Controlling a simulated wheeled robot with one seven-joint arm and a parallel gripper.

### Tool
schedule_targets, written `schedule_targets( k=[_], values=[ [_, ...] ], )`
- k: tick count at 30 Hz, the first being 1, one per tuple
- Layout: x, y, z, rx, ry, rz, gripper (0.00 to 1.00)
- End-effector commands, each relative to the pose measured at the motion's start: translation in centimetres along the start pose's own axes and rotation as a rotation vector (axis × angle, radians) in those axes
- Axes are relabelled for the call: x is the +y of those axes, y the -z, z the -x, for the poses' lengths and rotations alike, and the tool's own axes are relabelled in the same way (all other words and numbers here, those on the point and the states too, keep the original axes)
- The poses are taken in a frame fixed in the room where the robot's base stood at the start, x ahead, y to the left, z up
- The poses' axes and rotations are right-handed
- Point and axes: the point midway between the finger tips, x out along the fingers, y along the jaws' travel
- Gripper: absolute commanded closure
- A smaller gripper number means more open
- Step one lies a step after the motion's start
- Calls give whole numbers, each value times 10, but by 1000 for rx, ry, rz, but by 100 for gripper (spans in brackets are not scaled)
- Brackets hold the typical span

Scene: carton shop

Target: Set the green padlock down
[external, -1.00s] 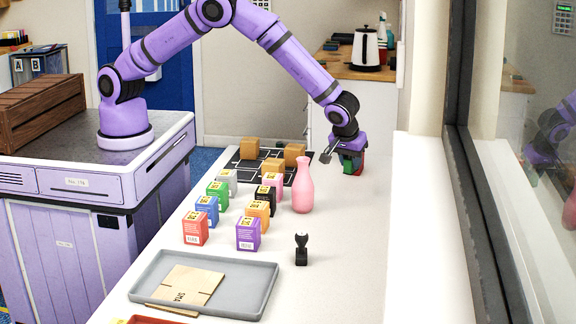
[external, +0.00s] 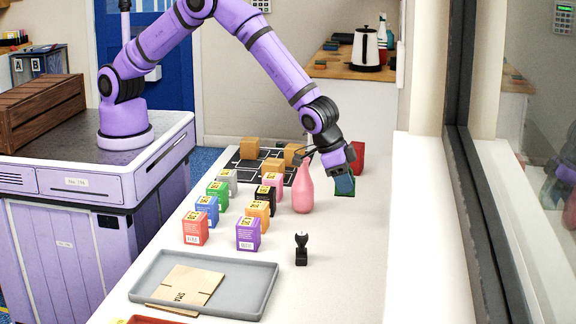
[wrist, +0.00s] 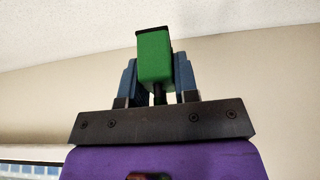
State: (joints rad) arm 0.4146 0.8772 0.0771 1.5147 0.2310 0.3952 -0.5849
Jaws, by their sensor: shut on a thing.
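My gripper (external: 344,186) is shut on the green padlock, just right of the pink bottle. In the external view only a small green edge of the padlock (external: 345,195) shows below the bluish fingers, low over the white counter; I cannot tell whether it touches the counter. In the wrist view the padlock's green body (wrist: 154,55) sits between the two blue fingers of my gripper (wrist: 156,75), with a dark edge at its far end.
The pink bottle (external: 303,190) stands close to the left of my gripper. A red block (external: 357,157) is behind it. Several coloured boxes, a black stamp (external: 301,249) and a grey tray (external: 265,290) stand nearer. The counter (external: 350,250) right of the stamp is clear.

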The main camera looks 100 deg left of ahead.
Motion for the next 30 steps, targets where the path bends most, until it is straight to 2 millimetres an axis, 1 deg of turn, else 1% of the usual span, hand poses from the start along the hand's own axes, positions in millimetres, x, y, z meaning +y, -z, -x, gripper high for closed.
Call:
schedule_targets(
  k=[2, 5, 9, 12, 17, 22, 25, 30],
  values=[
    [2, -2, -4, -1, -4, -11, 100],
    [2, -7, -15, -1, -5, -14, 100],
    [2, -16, -38, -2, -4, -13, 100],
    [2, -22, -52, -2, -4, -11, 100],
    [2, -27, -64, 0, -4, -12, 100],
    [2, -35, -84, -2, -3, -11, 100],
    [2, -38, -91, 0, -4, -10, 100],
    [2, -38, -91, 1, -4, -10, 100]
  ],
)
